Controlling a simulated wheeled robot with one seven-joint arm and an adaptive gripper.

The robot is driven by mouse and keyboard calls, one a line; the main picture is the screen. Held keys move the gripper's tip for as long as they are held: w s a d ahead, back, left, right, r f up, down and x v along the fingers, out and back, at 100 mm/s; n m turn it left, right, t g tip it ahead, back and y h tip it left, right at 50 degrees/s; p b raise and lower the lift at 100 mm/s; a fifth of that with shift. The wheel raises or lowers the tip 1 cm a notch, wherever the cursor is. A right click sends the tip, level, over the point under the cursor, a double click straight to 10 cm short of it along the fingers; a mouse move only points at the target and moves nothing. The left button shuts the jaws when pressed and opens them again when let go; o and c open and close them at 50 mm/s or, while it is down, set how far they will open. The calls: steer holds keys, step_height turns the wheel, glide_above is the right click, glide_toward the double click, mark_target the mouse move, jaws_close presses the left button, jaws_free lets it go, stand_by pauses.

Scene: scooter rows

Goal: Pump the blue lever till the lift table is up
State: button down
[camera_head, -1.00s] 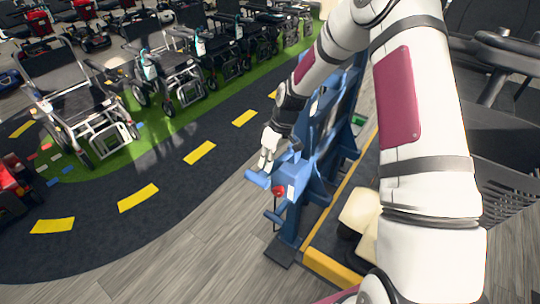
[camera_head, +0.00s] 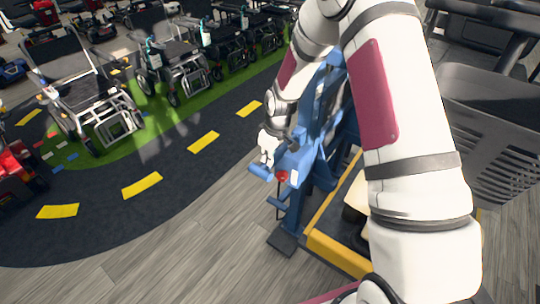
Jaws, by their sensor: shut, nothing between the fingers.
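The blue lever (camera_head: 260,172) sticks out to the left from the blue lift table (camera_head: 293,208), at its near end. My gripper (camera_head: 266,157) is shut and empty, right at the lever's grip and just above it. It appears to touch the lever from above, but I cannot tell for sure. A red knob (camera_head: 282,176) sits just right of the lever. My arm hides much of the lift table, so the height of its top is unclear.
A yellow-edged platform (camera_head: 338,254) lies right of the lift table. A dark mesh basket (camera_head: 500,125) stands at the right. Wheelchairs (camera_head: 95,105) stand on a green strip at the left. The wooden floor (camera_head: 185,255) in front is clear.

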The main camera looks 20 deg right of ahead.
mark_target(268, 171)
steer(key=f+b, duration=0.2)
steer(key=f, duration=0.4)
steer(key=shift+a+f, duration=0.2)
steer(key=shift+s+f, duration=0.2)
steer(key=shift+f, duration=0.1)
steer(key=s+a+r+p, duration=0.1)
steer(key=s+r, duration=0.3)
steer(key=r, duration=0.9)
steer(key=shift+s+a+r, duration=0.2)
steer(key=shift+a+r, duration=0.15)
steer(key=shift+a, duration=0.05)
